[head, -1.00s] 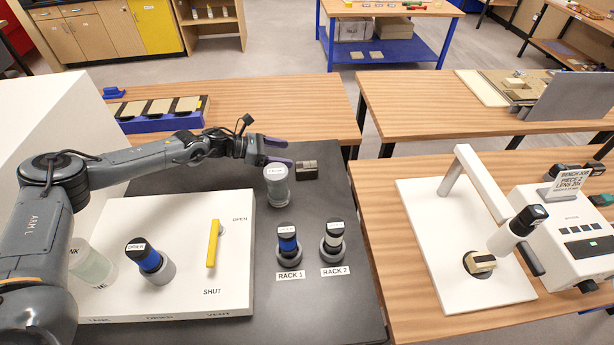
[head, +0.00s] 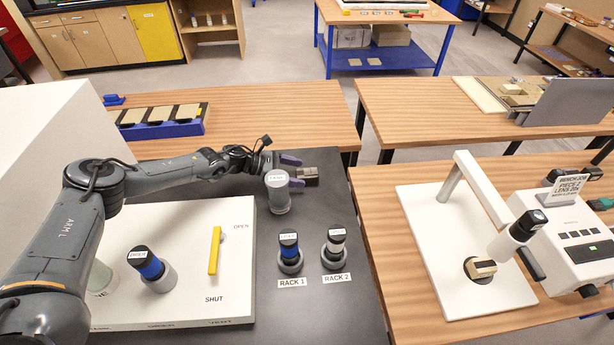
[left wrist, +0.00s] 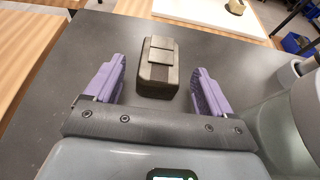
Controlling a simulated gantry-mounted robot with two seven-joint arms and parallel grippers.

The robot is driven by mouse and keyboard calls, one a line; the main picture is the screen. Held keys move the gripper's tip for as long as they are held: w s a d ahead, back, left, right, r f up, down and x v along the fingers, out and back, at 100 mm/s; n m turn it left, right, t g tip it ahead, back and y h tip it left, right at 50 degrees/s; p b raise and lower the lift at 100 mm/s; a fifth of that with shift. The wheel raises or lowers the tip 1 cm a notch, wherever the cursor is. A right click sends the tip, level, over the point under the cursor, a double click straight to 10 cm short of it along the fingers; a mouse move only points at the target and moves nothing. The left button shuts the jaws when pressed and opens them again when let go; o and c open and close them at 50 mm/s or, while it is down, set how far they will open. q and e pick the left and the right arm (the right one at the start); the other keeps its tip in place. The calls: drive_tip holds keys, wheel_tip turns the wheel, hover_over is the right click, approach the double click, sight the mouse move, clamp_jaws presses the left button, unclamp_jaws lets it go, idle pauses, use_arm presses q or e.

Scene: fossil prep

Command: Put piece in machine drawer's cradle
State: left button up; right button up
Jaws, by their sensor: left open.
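A small dark grey block (head: 308,177) with a stepped top lies on the black bench mat, just behind a grey labelled cylinder (head: 278,193). My left gripper (head: 293,172), with purple fingers, is open at the block. In the left wrist view the block (left wrist: 157,72) sits between and slightly beyond the fingertips, with a gap on each side. A pale piece (head: 481,267) sits on a dark round holder on the white microscope stand. Several flat pieces lie in a blue tray (head: 160,131). I cannot make out a drawer or cradle. My right gripper is not in view.
A white panel (head: 195,290) has a yellow lever (head: 214,251) between OPEN and SHUT, and a blue-banded cylinder (head: 151,268). Rack 1 (head: 290,257) and Rack 2 (head: 334,249) hold cylinders. The grey cylinder stands close beside my left fingers. The mat right of the block is clear.

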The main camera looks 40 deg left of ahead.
sight(307, 177)
use_arm(q)
drive_tip(key=shift+x, duration=1.4)
drive_tip(key=c, duration=1.4)
drive_tip(key=shift+r, duration=0.1)
